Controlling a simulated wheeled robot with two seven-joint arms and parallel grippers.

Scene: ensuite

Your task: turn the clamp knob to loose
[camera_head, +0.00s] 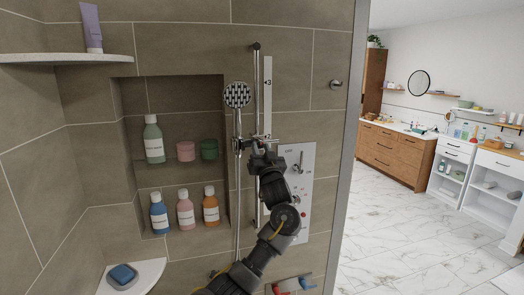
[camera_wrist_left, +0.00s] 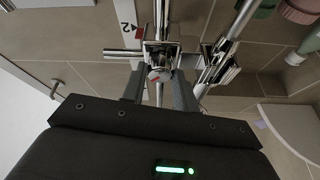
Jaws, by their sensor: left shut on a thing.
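The clamp knob (camera_wrist_left: 158,76), a small chrome knob with a red mark on its end, sits between the fingers of my left gripper (camera_wrist_left: 158,90) in the left wrist view. The fingers close on it from both sides. In the head view my left gripper (camera_head: 264,152) is at the chrome clamp (camera_head: 256,139) on the vertical shower rail (camera_head: 257,75) and hides the knob there. The hand shower (camera_head: 237,95) stands upright just left of the rail. My right gripper is not in view.
A scale strip (camera_head: 267,95) runs beside the rail. A control panel (camera_head: 306,160) with levers is on the wall to the right. A niche on the left holds bottles, such as a green one (camera_head: 154,140), and jars. A corner shelf (camera_head: 135,276) holds soap.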

